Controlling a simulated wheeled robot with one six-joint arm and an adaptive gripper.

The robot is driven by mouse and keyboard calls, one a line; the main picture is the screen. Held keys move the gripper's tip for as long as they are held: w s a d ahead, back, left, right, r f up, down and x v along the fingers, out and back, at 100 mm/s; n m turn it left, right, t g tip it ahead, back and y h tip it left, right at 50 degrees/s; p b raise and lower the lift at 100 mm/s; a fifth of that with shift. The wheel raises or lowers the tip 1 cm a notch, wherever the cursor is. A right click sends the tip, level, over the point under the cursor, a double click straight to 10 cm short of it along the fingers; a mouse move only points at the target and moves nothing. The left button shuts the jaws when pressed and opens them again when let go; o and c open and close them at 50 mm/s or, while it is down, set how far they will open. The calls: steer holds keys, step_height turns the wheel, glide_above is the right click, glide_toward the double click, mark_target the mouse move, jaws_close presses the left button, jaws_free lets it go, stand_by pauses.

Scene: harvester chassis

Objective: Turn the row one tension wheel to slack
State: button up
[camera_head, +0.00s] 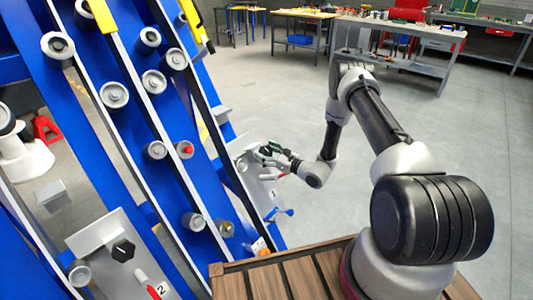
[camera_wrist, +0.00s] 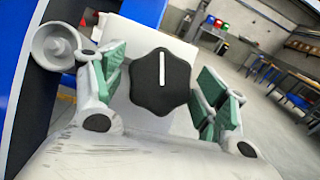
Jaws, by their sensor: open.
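A black lobed wheel (camera_wrist: 160,82) with a white pointer line sits on a pale plate (camera_wrist: 130,35) in the wrist view. The line points nearly straight up in that view. My gripper (camera_wrist: 162,86) is open, its green-padded fingers on either side of the wheel with visible gaps, so it looks apart from it. In the head view my gripper (camera_head: 271,155) is at the pale plate (camera_head: 246,160) on the right side of the blue chassis. The wheel there is mostly hidden by the fingers.
A second plate (camera_head: 98,232), marked 2, carries another black wheel (camera_head: 123,250) and a red handle. Blue rails (camera_head: 130,120) with several rollers fill the left. Open floor (camera_head: 270,85) and workbenches lie behind.

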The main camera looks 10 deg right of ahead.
steer(key=c, duration=1)
steer(key=shift+c, duration=0.2)
